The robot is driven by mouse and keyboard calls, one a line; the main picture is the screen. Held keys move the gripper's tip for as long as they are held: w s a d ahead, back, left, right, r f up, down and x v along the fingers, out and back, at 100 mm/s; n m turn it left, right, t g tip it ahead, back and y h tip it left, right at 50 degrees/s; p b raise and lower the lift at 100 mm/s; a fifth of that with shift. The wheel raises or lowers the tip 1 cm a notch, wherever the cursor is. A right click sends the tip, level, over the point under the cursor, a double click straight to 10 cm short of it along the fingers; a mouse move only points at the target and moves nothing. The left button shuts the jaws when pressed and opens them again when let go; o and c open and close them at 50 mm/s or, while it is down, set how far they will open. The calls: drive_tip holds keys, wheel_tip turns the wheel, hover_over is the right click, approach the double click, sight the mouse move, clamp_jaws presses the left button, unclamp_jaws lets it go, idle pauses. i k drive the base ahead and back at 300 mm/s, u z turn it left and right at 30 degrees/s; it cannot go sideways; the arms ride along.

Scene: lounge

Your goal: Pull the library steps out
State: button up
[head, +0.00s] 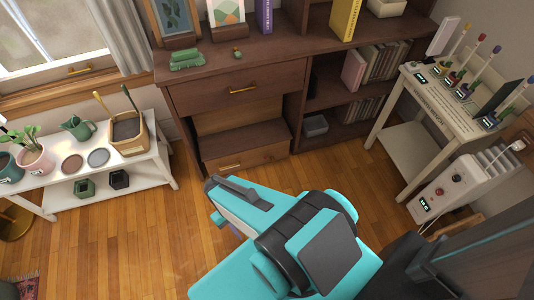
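The library steps seem to be the wooden unit (247,139) in the lower bay of the dark brown bookcase, under its drawer. It has a dark flat tread and a lighter front board with a brass handle (230,166) low down, close to the floor. A paler board rises behind the tread. My gripper (217,198) is at the end of my teal and grey arm, in front of the unit and apart from the handle in the picture. A dark finger part shows, but the gap between the fingers is hidden by the gripper's own body.
A drawer with a brass handle (243,90) is shut above the bay. A white plant bench (160,158) stands at the left. Bare wooden floor (130,235) lies in front.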

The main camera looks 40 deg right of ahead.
sight(235, 138)
drive_tip(key=z, duration=0.85)
drive_tip(key=k, duration=0.95)
drive_tip(key=i, duration=0.7)
drive_tip(key=z, duration=0.05)
